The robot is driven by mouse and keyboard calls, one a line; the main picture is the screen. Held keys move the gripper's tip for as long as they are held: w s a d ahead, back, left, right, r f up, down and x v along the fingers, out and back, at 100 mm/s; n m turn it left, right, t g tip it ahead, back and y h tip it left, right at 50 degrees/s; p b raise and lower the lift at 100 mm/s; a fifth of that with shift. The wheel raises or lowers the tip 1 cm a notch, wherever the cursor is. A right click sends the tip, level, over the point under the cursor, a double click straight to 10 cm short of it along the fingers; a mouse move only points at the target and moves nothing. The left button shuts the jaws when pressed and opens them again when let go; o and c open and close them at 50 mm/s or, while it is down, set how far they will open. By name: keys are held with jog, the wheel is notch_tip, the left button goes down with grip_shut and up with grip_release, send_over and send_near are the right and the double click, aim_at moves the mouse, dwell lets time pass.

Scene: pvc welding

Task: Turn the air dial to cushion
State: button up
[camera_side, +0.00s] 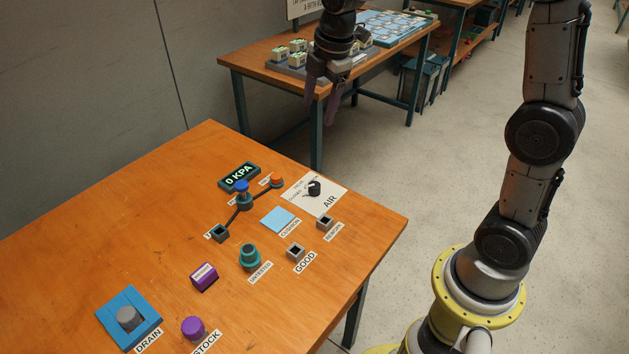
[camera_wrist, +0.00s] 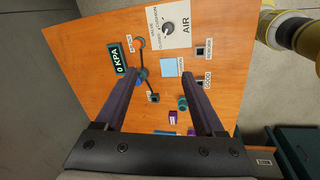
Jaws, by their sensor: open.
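The air dial (camera_side: 314,188) is a small black knob on a white label plate marked AIR (camera_side: 327,201), near the table's far right edge. In the wrist view the dial (camera_wrist: 168,31) is at the top, with small lettering beside it; I cannot tell which mark it points to. My gripper (camera_side: 322,94) hangs well above and beyond the dial in the side view, touching nothing. In the wrist view my gripper (camera_wrist: 157,72) has its two dark fingers spread wide, with nothing between them but the table far below.
A 0 KPA display (camera_side: 239,177), a blue knob (camera_side: 242,186) and an orange knob (camera_side: 277,180) stand left of the dial. A light blue cushion pad (camera_side: 278,219) lies in front. Purple stock (camera_side: 193,328) and a drain fixture (camera_side: 129,318) are nearer. Space above the dial is clear.

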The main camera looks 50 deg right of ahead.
jog(key=w+d+f+g, duration=0.1)
jog(key=w+d+f, duration=0.15)
jog(key=f, duration=0.35)
jog(key=g, duration=0.2)
send_near(314, 184)
jog(key=f, duration=0.8)
jog(key=shift+s+f, duration=0.25)
jog(key=shift+f, duration=0.15)
grip_shut()
